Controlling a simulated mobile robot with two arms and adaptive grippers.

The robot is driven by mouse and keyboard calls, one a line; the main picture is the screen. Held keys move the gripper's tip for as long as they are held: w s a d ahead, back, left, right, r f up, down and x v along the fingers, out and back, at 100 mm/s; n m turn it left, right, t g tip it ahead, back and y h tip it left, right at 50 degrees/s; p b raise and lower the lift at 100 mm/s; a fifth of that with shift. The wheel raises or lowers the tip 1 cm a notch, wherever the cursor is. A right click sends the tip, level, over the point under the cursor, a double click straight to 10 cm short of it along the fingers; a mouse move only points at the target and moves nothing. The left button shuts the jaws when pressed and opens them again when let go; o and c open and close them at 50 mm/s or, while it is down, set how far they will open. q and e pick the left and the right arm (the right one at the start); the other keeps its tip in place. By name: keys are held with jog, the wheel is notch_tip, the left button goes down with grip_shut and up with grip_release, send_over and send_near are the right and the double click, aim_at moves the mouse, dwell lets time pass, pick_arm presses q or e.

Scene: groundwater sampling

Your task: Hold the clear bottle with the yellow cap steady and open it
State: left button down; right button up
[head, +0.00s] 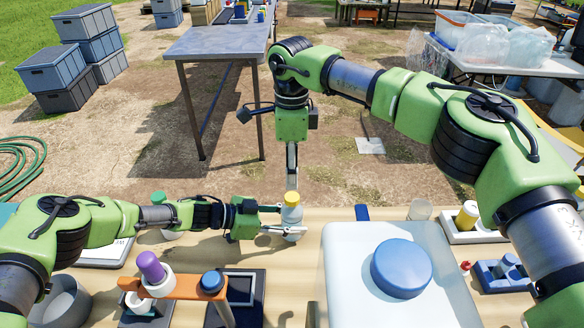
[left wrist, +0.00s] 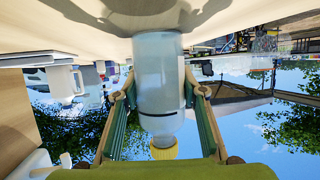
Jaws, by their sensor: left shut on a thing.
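The clear bottle (head: 291,216) with the yellow cap (head: 292,197) stands upright at the far edge of the wooden table. My left gripper (head: 282,220) comes from the left and is shut around its body. The left wrist view, upside down, shows the pale bottle (left wrist: 156,75) between both fingers, with the yellow cap (left wrist: 163,150) at the bottom of the picture. My right gripper (head: 291,172) points down just above the cap. Its fingers are seen edge-on, so their opening and any contact with the cap are unclear.
A white container with a blue lid (head: 401,268) stands right of the bottle. An orange rack (head: 185,287) with a purple-capped bottle (head: 151,267) is at front left. A yellow-capped bottle (head: 467,215) lies in a tray further right. A grey table (head: 216,42) stands beyond.

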aim_at(292, 197)
jog(key=m, duration=0.8)
jog(key=shift+m, duration=0.3)
jog(key=m, duration=0.6)
jog(key=shift+m, duration=0.4)
jog(key=m, duration=1.1)
jog(key=shift+m, duration=0.3)
jog(key=m, duration=0.4)
jog(key=shift+f+m, duration=0.3)
jog(key=shift+f, duration=3.7)
